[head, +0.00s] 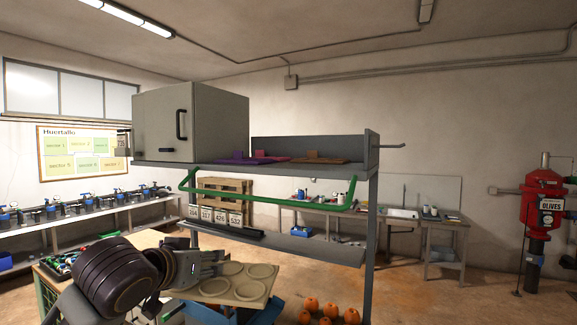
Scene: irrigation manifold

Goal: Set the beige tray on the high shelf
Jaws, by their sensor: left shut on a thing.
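The beige tray (241,293) is a flat piece with several round recesses, low in the middle of the head view. My left gripper (212,262) is shut on its left part and holds it roughly level, below the shelf unit. The high shelf (222,165) is the upper grey board of that unit, well above the tray in the picture. My right gripper is not in view.
On the high shelf stand a grey cabinet (168,122), a purple mat (240,160) and a brown mat (312,160). A green rail (290,205) runs below its front. A lower shelf (310,248) is mostly bare. Several pumpkins (325,311) lie below.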

